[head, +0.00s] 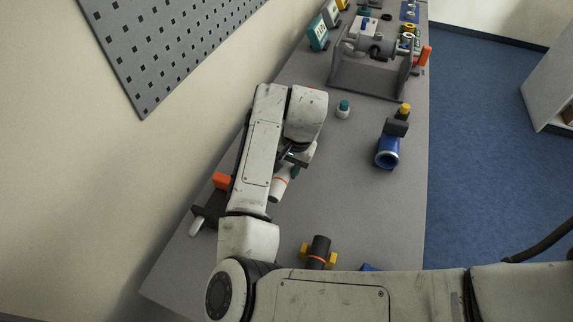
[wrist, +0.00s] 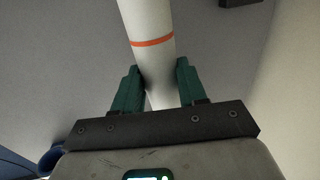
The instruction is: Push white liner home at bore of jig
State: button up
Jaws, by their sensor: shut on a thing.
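The white liner (wrist: 148,42) is a white tube with an orange band. In the wrist view it runs up from between the teal fingers of my gripper (wrist: 158,88), which is shut on it, and its far end leaves the top of the picture. In the head view the liner (head: 276,189) shows beside my forearm, tilted above the table, with my gripper (head: 293,172) partly hidden behind it and the wrist. A grey fixture (head: 368,72) with end plates and a grey cylinder stands far up the table; I cannot tell whether it is the jig. No bore is clearly visible.
A dark clamp-like piece with an orange block (head: 221,181) is left of my arm. A blue pipe fitting (head: 387,152) and a teal-capped bottle (head: 343,109) stand to the right. A black fitting with yellow ends (head: 319,252) is nearer. The table (head: 350,200) is clear between them.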

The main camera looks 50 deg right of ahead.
jog(key=shift+w+d+r+p, duration=0.1)
jog(key=shift+w+d+p, duration=0.3)
jog(key=shift+d, duration=0.6)
jog(key=shift+w+d+f+p, duration=0.1)
jog(key=shift+w+d+p, duration=0.35)
jog(key=shift+d, duration=0.55)
jog(key=shift+w+d+r+p, duration=0.1)
jog(key=shift+w+d+p, duration=0.3)
jog(key=shift+d, duration=0.6)
dwell(1.8)
jog(key=o, duration=1.3)
notch_tip(320, 180, up, 10)
jog(key=s+b, duration=0.1)
jog(key=s, duration=0.1)
jog(key=shift+d+r, duration=0.2)
jog(key=shift+d, duration=0.15)
